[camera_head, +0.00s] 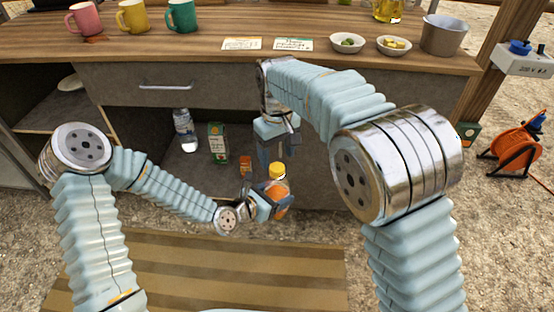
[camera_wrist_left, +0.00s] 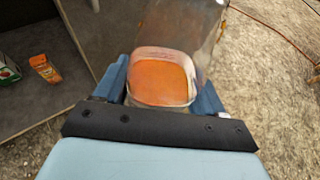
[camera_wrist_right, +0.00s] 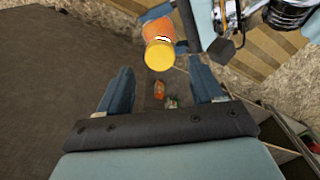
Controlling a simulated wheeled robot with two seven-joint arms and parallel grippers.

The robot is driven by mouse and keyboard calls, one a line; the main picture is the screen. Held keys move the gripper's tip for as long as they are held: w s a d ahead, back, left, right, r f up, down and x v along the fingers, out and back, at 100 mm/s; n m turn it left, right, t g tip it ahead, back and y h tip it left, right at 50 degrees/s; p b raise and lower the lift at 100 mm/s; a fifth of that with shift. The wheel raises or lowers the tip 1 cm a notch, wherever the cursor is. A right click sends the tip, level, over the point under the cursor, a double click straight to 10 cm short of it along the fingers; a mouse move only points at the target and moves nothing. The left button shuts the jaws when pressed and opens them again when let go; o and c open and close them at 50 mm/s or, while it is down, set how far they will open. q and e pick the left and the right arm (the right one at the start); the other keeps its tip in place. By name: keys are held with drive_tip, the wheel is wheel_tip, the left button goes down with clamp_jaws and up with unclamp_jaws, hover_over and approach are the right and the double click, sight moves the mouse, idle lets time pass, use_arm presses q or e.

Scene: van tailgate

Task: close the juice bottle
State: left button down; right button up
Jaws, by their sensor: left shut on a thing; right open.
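The juice bottle (camera_head: 279,202), clear with orange juice, is held upright below the counter edge. A yellow cap (camera_head: 277,169) sits at its top; whether it is tightened I cannot tell. My left gripper (camera_head: 272,203) is shut on the bottle's body. The bottle (camera_wrist_left: 162,80) fills the middle of the left wrist view, its top cut off. My right gripper (camera_head: 277,153) is open, pointing down, just above the cap and not around it. In the right wrist view the yellow cap (camera_wrist_right: 159,56) lies beyond the open fingers, with the bottle (camera_wrist_right: 158,28) behind it.
The open cabinet holds a clear bottle (camera_head: 185,130), a green carton (camera_head: 218,143) and a small orange box (camera_head: 245,164). Mugs, cards, bowls and a grey pot (camera_head: 443,36) stand on the counter (camera_head: 230,28). An orange cable reel (camera_head: 517,144) stands at right.

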sight(277, 167)
drive_tip(key=shift+r, duration=0.45)
drive_tip(key=shift+r, duration=0.1)
drive_tip(key=shift+c, duration=0.4)
wheel_tip(277, 167, up, 3)
drive_tip(key=shift+r+n, duration=0.15)
drive_tip(key=shift+n, duration=0.65)
drive_tip(key=shift+f, duration=4.05)
